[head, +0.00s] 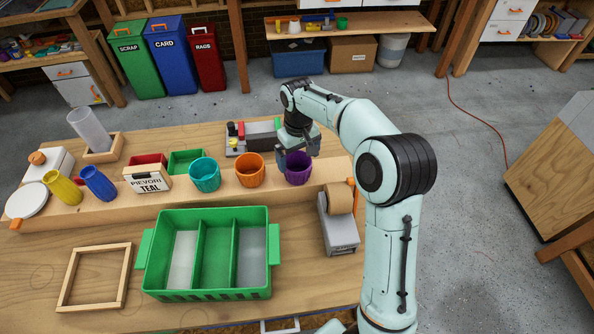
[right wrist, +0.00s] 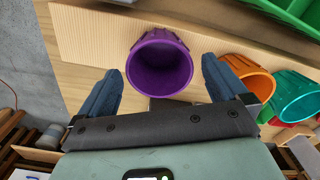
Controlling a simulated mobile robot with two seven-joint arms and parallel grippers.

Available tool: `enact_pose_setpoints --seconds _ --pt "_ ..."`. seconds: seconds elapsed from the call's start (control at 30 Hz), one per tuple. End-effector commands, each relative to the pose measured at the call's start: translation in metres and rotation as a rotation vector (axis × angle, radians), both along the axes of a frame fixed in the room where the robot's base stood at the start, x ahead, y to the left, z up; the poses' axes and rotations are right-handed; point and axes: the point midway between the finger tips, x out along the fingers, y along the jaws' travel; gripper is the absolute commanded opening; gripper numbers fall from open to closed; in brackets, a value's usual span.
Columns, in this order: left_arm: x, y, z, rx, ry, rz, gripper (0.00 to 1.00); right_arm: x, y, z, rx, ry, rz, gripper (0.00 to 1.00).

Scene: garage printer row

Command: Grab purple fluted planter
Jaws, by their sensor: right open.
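The purple fluted planter (head: 298,168) stands upright at the right end of the row on the raised wooden shelf. In the right wrist view its open mouth (right wrist: 160,62) faces the camera, and it looks empty. My right gripper (head: 294,156) is open just behind and above the planter in the head view. In the right wrist view the two blue fingers of the gripper (right wrist: 158,88) are spread to either side of the planter's near rim, with gaps on both sides. I cannot tell how far down the planter they reach. My left gripper is not in view.
An orange planter (head: 249,170) stands left of the purple one, close to the right wrist view's right finger, and a teal planter (head: 204,174) is beyond it. A tape dispenser (head: 340,222) stands in front right. A green divided tray (head: 153,276) is on the bench.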

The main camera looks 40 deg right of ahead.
Motion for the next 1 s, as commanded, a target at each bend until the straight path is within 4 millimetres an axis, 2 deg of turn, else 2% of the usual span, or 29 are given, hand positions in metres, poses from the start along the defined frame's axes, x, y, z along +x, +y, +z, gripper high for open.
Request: enact_pose_setpoints --seconds 0.17,0.4,0.5,0.77,0.9,1.0 --pt "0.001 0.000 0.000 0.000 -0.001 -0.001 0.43 0.001 -0.001 -0.011 0.000 0.001 -0.001 1.00" --pt "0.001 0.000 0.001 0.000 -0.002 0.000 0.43 0.007 -0.004 -0.046 0.000 0.001 -0.001 1.00" --pt "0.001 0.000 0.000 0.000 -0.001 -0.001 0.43 0.007 -0.004 -0.055 0.000 0.000 0.000 1.00" --pt "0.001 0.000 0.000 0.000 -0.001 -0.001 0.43 0.008 -0.003 -0.057 0.000 -0.001 0.000 1.00" --pt "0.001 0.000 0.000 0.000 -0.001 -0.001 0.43 0.008 -0.003 -0.056 0.000 -0.002 0.000 0.56" --pt "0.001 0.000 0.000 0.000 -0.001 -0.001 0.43 0.008 -0.003 -0.056 0.000 -0.002 0.000 0.56"
